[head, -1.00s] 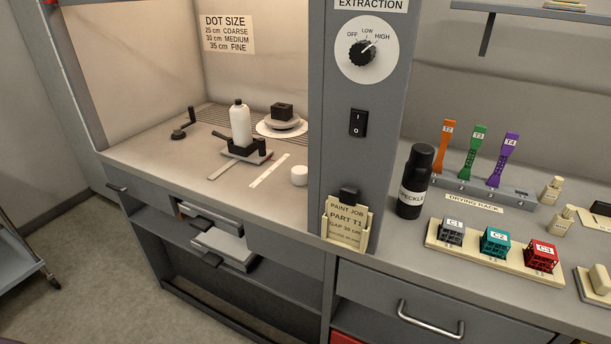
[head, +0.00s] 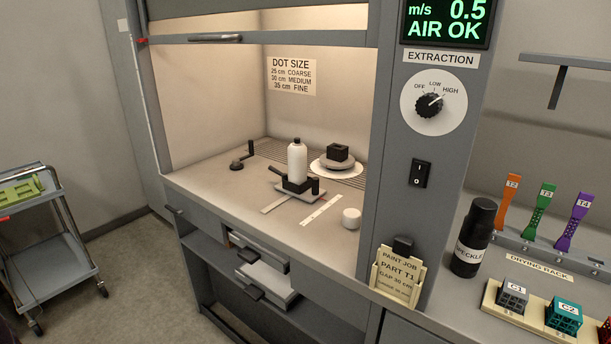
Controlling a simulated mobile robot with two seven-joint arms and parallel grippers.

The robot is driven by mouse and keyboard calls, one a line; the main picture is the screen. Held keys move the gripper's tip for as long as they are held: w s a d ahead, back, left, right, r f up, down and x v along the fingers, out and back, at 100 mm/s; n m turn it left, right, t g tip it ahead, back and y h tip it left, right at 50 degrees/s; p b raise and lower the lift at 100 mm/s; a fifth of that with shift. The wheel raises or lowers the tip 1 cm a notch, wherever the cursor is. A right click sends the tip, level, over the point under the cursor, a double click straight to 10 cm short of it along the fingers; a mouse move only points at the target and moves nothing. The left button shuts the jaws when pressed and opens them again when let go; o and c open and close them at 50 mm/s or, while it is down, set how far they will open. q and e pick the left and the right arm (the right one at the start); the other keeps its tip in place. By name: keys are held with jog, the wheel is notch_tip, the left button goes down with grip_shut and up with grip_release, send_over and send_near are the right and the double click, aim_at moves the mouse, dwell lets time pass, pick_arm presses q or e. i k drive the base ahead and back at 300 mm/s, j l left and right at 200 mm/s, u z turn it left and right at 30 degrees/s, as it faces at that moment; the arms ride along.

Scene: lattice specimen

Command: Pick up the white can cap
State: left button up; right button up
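The white can cap (head: 351,218) is a small white cylinder on the hood's work surface, near its front right edge, beside the hood's right post. A white bottle-like can (head: 297,161) stands upright in a dark holder (head: 298,186) on a small plate, to the left of and behind the cap. The cap stands apart from the can and holder. Neither of my grippers shows in the head view.
A ruler strip (head: 321,211) lies left of the cap. A turntable (head: 337,167) with a dark block is behind it. The hood's sash (head: 262,40) is raised. A black SPECKLE can (head: 473,238) stands right of the post. A cart (head: 50,240) is at far left.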

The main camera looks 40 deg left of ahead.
aim_at(351, 216)
jog(key=j+z, duration=0.4)
jog(key=j, duration=0.45)
jog(key=k+j+z, duration=0.15)
jog(key=j+z, duration=0.2)
jog(key=j, duration=0.5)
